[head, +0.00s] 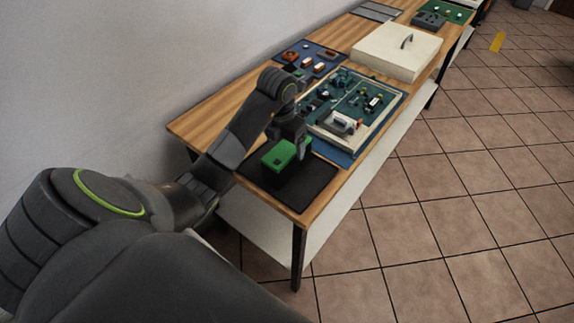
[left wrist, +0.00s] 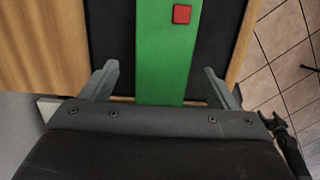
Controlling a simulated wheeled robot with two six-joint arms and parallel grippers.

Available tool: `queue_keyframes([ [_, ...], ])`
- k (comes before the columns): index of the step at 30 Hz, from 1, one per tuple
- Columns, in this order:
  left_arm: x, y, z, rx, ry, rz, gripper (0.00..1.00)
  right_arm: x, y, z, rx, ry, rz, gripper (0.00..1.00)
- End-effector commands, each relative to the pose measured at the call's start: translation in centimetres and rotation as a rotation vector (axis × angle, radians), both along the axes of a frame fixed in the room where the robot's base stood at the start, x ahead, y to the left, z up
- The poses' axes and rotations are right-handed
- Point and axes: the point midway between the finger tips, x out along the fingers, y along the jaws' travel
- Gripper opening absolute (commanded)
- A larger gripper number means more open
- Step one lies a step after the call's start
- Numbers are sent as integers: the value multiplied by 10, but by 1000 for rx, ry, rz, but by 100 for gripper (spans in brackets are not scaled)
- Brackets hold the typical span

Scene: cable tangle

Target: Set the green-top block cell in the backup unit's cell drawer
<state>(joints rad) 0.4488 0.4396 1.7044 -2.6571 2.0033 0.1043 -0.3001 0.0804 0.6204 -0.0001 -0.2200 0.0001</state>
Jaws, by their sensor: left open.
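The green-top block cell (head: 279,156) stands on a black mat (head: 312,187) at the near end of the wooden table. Its top is green and its sides are dark. My left gripper (head: 299,147) points down at the cell from above. In the left wrist view the green top (left wrist: 163,55) runs between the two spread fingers of my left gripper (left wrist: 160,82), with a gap on each side. A small red square (left wrist: 182,14) is on the green top. I cannot make out the backup unit's cell drawer for certain. My right gripper is in neither view.
A tray with a green circuit board (head: 360,97) and a light-coloured module (head: 341,122) lies just beyond the mat. A blue mat (head: 291,54) with small parts is by the wall. A white lidded box (head: 397,50) stands farther back. Tiled floor is open at right.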

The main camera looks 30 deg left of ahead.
Motion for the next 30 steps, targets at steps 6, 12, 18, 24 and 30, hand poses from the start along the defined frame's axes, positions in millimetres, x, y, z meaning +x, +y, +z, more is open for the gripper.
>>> queue_keyframes([
  [6, 2, -1, -16, -1, 1, 0, 82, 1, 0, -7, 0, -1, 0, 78],
  [12, 5, -4, -43, -2, 5, 1, 82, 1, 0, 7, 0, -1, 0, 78],
  [18, 8, -4, -63, 0, 1, -1, 82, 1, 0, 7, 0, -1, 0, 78],
  [24, 8, -3, -64, 0, 0, -2, 82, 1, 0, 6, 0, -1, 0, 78],
  [30, 8, -3, -63, 0, 0, -1, 58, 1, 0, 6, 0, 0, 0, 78],
])
